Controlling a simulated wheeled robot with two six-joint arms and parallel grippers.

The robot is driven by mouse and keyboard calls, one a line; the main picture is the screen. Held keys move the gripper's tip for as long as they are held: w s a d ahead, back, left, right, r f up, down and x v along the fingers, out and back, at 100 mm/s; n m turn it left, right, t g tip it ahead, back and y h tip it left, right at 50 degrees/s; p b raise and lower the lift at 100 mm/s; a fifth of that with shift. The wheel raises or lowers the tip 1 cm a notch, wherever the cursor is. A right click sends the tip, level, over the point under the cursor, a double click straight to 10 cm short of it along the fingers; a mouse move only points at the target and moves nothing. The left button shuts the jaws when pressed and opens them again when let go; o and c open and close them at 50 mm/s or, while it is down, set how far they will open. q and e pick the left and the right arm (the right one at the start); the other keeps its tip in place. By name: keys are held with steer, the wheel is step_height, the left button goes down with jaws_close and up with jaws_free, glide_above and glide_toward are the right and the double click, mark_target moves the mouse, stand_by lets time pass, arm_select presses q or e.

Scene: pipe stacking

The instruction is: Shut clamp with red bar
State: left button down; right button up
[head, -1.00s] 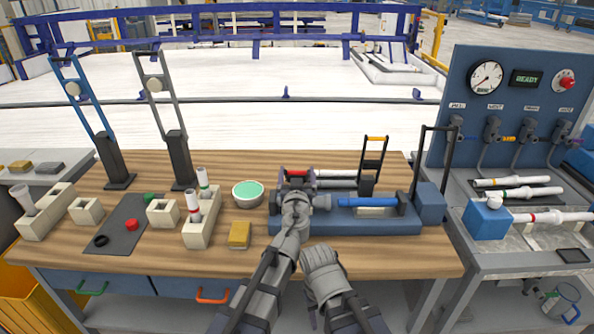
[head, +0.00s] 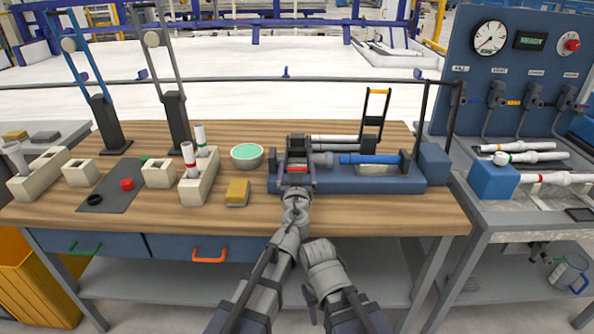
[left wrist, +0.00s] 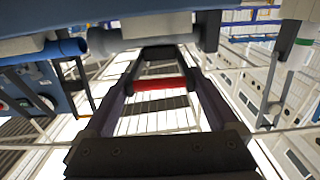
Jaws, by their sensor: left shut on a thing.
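The red bar (head: 298,169) lies crosswise low at the left end of the blue fixture (head: 340,184), by the dark clamp block (head: 297,147). In the left wrist view the red bar (left wrist: 160,83) runs between two dark side pieces. My left gripper (head: 298,178) reaches in from the front and is shut on the clamp handle at the red bar. The exact contact is hard to see. A blue pipe part (head: 368,159) and a white pipe (head: 336,139) lie along the fixture. My right gripper cannot be made out.
A second clamp handle with an orange bar (head: 377,91) stands upright at the back right of the fixture. A yellow block (head: 237,193), a green-filled bowl (head: 247,155) and a pale holder with pipes (head: 199,180) are to the left. The front table edge is clear.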

arm_select(q)
steer(key=shift+f, duration=0.2)
arm_select(e)
steer(key=shift+f, duration=0.15)
arm_select(q)
jaws_free()
steer(key=shift+f, duration=0.1)
steer(key=s, duration=0.7)
steer(key=shift+s, duration=0.35)
arm_select(e)
steer(key=shift+s+d, duration=0.8)
steer(key=shift+s, duration=0.15)
